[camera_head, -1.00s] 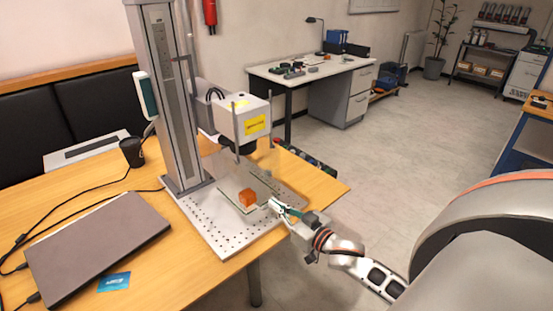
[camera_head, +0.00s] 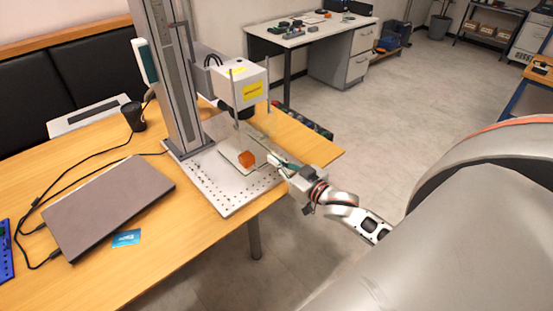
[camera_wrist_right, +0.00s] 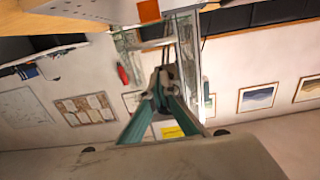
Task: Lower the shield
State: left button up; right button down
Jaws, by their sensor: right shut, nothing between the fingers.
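The laser marker's white head (camera_head: 236,82), with a yellow label, hangs on a grey column (camera_head: 172,75) above a perforated base plate (camera_head: 228,200). A faint see-through pane, apparently the shield (camera_head: 262,141), shows under the head, around the orange block (camera_head: 246,159); its exact edges are hard to make out. My right gripper (camera_head: 273,159) is shut and empty at the right side of the pane, close to its edge; I cannot tell whether they touch. In the right wrist view, its teal fingers (camera_wrist_right: 165,78) meet, and the orange block (camera_wrist_right: 149,11) shows at the top. My left gripper is not in view.
A closed laptop (camera_head: 110,205), a blue card (camera_head: 126,238) and a black cup (camera_head: 134,115) stand left of the marker on the wooden table (camera_head: 190,240). Two thin rods hang beside the head. Floor is clear right of the table.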

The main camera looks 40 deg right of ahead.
jog(key=s+b, duration=0.1)
jog(key=s, duration=0.9)
jog(key=shift+d+r, duration=0.4)
